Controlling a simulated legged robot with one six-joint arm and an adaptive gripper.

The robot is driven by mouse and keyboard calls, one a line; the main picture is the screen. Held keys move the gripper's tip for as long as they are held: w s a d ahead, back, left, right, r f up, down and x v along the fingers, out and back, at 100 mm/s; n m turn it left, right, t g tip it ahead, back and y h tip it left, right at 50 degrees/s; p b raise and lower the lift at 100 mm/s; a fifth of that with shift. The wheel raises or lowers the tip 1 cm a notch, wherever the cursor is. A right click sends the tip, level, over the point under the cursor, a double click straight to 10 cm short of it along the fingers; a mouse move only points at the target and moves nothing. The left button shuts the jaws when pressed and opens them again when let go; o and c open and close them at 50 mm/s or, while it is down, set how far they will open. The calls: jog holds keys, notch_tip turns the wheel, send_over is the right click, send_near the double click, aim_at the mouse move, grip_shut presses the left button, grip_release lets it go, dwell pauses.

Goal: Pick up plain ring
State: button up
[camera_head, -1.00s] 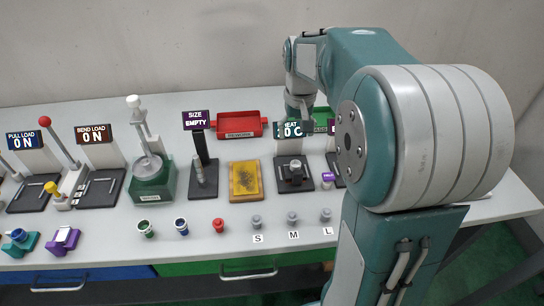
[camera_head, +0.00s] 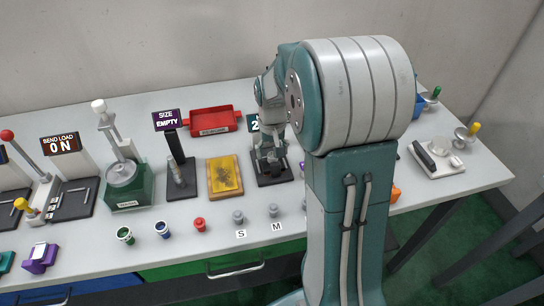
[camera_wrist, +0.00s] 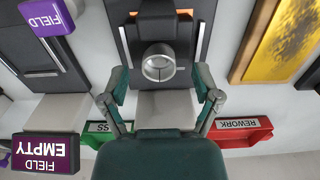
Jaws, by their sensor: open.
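A plain grey metal ring (camera_wrist: 158,66) sits on the dark heat station (camera_wrist: 127,38) in the wrist view, upper middle. My gripper (camera_wrist: 160,97) is open, with one finger to each side of the picture just below the ring. The fingers look apart from the ring, and nothing is between them. In the head view my gripper (camera_head: 268,158) is low over the heat station (camera_head: 272,181), and it hides the ring there.
A yellow-brown plate (camera_head: 225,178) and a size gauge (camera_head: 180,180) stand left of the station. The red rework tray (camera_head: 212,121) is behind. Small cups and grey pieces line the front edge. My arm hides the table right of the station.

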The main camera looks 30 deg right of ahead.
jog(key=shift+d+f, duration=0.15)
jog(key=shift+a, duration=0.2)
jog(key=c, duration=1.1)
